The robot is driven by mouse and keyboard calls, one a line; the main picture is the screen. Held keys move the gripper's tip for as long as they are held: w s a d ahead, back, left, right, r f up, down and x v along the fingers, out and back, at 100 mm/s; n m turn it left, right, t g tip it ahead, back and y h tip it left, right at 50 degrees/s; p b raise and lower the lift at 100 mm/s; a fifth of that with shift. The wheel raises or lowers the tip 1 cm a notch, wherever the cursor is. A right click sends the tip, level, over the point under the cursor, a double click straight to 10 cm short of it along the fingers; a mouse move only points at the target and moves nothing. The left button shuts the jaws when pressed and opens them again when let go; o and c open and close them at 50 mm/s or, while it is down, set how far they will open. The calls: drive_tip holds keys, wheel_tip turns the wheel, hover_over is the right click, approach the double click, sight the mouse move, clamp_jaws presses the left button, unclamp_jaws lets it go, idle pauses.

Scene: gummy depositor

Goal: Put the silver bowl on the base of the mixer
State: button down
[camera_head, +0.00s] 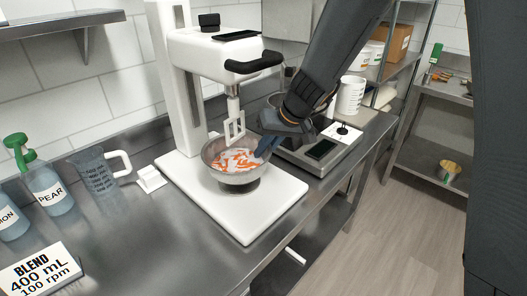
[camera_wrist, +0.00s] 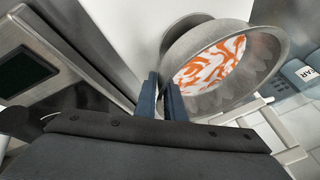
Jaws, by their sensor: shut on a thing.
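The silver bowl (camera_head: 236,177) sits at the mixer's white base, under the mixer's paddle (camera_head: 234,127), with orange and white stuff in it. It looks roughly upright; whether it touches the base plate (camera_head: 270,206) I cannot tell for sure. My gripper (camera_head: 268,145) comes from the right and is shut on the bowl's right rim. In the wrist view the two dark blue fingertips (camera_wrist: 162,96) pinch the near rim of the bowl (camera_wrist: 196,106), and the swirled contents show inside. The mixer (camera_head: 188,75) stands against the wall, its head above the bowl.
A hot plate or scale (camera_head: 318,150) stands right of the mixer, close under my arm. A clear measuring jug (camera_head: 95,170), bottles (camera_head: 48,190) and a BLEND sign (camera_head: 40,272) stand on the left. The counter's front is mostly clear.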

drive_tip(key=shift+f, duration=0.6)
drive_tip(key=shift+f, duration=0.15)
drive_tip(key=c, duration=1.8)
unclamp_jaws()
drive_tip(key=shift+c, duration=0.2)
drive_tip(key=shift+r, duration=0.2)
drive_tip(key=b+v, duration=0.2)
drive_tip(key=v, duration=1)
drive_tip(key=s+d+f+m+g+h, duration=0.1)
drive_tip(key=s+d+f+m+h, duration=0.2)
drive_tip(key=s+d+f, duration=0.9)
drive_tip(key=s+d+h, duration=0.2)
drive_tip(key=s+d, duration=0.1)
drive_tip(key=s, duration=0.1)
drive_tip(key=shift+d+m+g, duration=0.3)
drive_tip(key=shift+m+g, duration=0.1)
